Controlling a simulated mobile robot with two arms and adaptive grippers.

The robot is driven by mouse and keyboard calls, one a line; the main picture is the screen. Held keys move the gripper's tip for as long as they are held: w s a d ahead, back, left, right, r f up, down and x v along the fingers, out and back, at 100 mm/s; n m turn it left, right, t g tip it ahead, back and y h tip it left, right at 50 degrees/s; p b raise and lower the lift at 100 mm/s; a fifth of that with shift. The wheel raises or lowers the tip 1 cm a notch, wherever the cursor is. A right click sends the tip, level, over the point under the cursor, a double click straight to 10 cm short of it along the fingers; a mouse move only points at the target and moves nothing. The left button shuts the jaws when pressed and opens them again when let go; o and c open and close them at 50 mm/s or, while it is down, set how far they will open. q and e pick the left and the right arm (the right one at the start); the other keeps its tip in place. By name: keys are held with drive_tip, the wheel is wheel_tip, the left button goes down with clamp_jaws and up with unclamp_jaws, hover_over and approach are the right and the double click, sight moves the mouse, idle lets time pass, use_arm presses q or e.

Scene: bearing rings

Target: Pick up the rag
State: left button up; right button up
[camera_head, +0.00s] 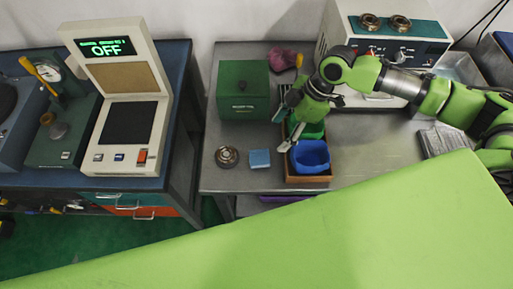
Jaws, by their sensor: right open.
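A crumpled pink cloth (281,59), which looks like the rag, lies at the back of the metal table, behind and right of the green box. My right gripper (281,133) is open and empty, reaching in from the right. Its fingers point left and down, above the left side of the wooden tray and just right of the green box. It is apart from the cloth, on the nearer side of it. My left gripper is not in view.
The metal table (226,181) holds a green box (243,90), a bearing ring (227,156), a flat blue block (260,159) and a wooden tray (308,179) with a blue bin (310,157). A white machine (336,36) stands behind my right arm.

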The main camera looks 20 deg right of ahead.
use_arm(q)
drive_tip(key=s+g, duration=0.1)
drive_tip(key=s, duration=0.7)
use_arm(e)
approach(260, 157)
drive_tip(key=f, duration=0.1)
drive_tip(key=shift+w+a+f+p, duration=0.1)
drive_tip(key=shift+w+f+p, duration=0.15)
drive_tip(key=shift+f, duration=0.35)
drive_tip(key=shift+w+a+f+p, duration=0.1)
drive_tip(key=shift+w+f+p, duration=0.15)
drive_tip(key=shift+f, duration=0.4)
drive_tip(key=shift+s+a+f+p, duration=0.25)
drive_tip(key=shift+a+f+p, duration=0.45)
drive_tip(key=shift+a+p, duration=0.1)
drive_tip(key=x, duration=0.3)
drive_tip(key=shift+a+p, duration=0.1)
drive_tip(key=shift+p, duration=0.25)
drive_tip(key=shift+f, duration=0.2)
drive_tip(key=c, duration=1.1)
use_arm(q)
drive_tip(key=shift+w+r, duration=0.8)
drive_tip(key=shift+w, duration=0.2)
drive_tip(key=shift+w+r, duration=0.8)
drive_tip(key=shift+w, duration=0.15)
use_arm(e)
drive_tip(key=shift+o, duration=0.2)
